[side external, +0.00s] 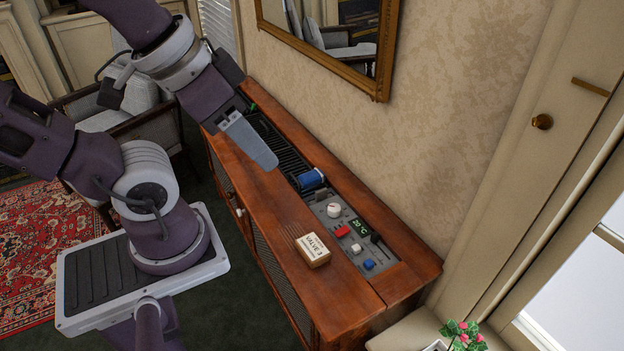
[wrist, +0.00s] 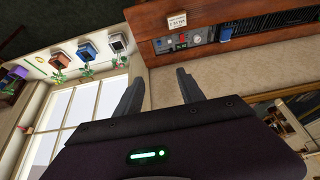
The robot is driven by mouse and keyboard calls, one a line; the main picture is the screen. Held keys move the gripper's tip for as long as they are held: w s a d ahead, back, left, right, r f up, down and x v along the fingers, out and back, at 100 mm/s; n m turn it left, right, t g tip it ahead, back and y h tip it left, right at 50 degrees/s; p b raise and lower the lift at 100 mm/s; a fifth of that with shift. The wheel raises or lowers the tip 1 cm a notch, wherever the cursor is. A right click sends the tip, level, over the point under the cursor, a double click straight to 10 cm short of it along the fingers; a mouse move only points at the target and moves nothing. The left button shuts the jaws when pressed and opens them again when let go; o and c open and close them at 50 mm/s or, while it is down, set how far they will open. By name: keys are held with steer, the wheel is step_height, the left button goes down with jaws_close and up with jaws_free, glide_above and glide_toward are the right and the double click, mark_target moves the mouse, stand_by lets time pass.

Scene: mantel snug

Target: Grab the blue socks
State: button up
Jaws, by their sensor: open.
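A small blue rolled bundle (side external: 311,179), which looks like the blue socks, lies on the black grille in the wooden cabinet's top, just beyond the dial panel. In the wrist view a small blue patch (wrist: 225,33) beside the panel seems to be the same bundle. My gripper (side external: 268,162) is above the cabinet top, up and to the left of the bundle in the side view, and apart from it. In the wrist view the two fingers of my gripper (wrist: 158,84) stand apart with nothing between them.
The cabinet (side external: 255,185) has a control panel (side external: 352,238) with a white dial, a red switch and a blue button. A labelled box (side external: 313,250) sits on its front top. A patterned wall with a gold-framed mirror (side external: 335,40) rises behind. An armchair (side external: 125,110) stands left.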

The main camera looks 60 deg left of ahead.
steer(key=o, duration=0.5)
steer(key=shift+c, duration=0.2)
